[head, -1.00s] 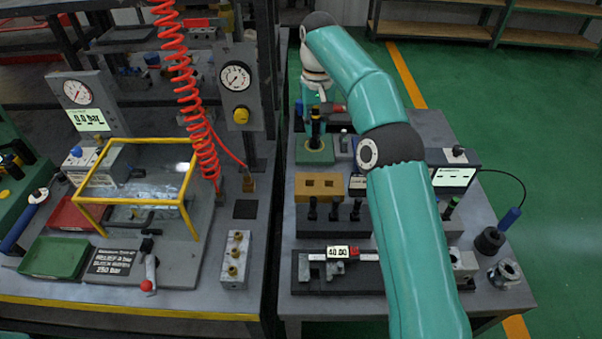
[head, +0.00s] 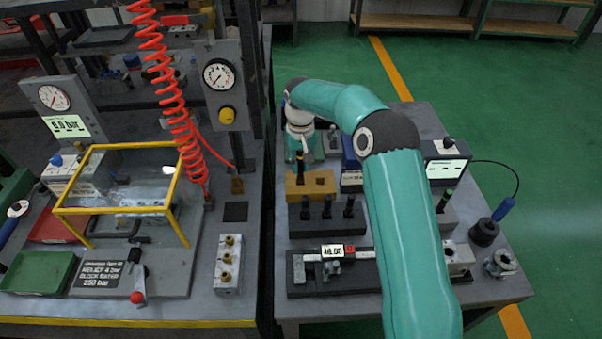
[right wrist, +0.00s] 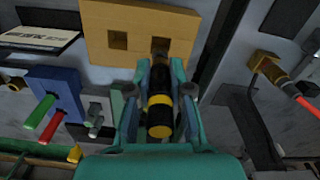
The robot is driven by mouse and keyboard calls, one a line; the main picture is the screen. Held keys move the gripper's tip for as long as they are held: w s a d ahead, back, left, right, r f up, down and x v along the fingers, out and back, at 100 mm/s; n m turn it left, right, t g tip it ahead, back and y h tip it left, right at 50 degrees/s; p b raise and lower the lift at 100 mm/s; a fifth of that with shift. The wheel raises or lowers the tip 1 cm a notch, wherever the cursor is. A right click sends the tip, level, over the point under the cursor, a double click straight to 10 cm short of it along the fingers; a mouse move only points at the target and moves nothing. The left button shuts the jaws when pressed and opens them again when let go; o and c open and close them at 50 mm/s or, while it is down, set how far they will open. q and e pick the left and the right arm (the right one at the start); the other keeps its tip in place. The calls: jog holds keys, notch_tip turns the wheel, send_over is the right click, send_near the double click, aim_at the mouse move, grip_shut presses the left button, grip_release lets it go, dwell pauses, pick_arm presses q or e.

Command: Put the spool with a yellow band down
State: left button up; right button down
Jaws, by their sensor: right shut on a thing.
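The spool with a yellow band (right wrist: 159,118) is a dark cylinder between the fingers of my right gripper (right wrist: 160,80) in the right wrist view. The gripper is shut on it. In the head view the dark spool (head: 300,166) hangs upright below my right gripper (head: 300,151), over the left part of a tan block (head: 322,184). In the right wrist view the block (right wrist: 135,20) shows one open square hole, and the spool's far end meets the other hole. I cannot tell how deep it sits. My left gripper is out of view.
A black rack with several dark pegs (head: 327,225) stands in front of the block, and a caliper with a display (head: 336,251) lies nearer. A blue block (head: 351,170) is close on the right. A red coiled hose (head: 172,95) hangs left, over the other bench.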

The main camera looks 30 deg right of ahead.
aim_at(300, 179)
jog(key=shift+f+p, duration=0.3)
jog(key=shift+f, duration=1.85)
jog(key=c, duration=1.1)
grip_release()
jog(key=shift+f, duration=0.1)
jog(key=shift+o, duration=0.2)
notch_tip(300, 179, up, 12)
jog(key=shift+s+r+b, duration=0.1)
jog(key=shift+b, duration=0.4)
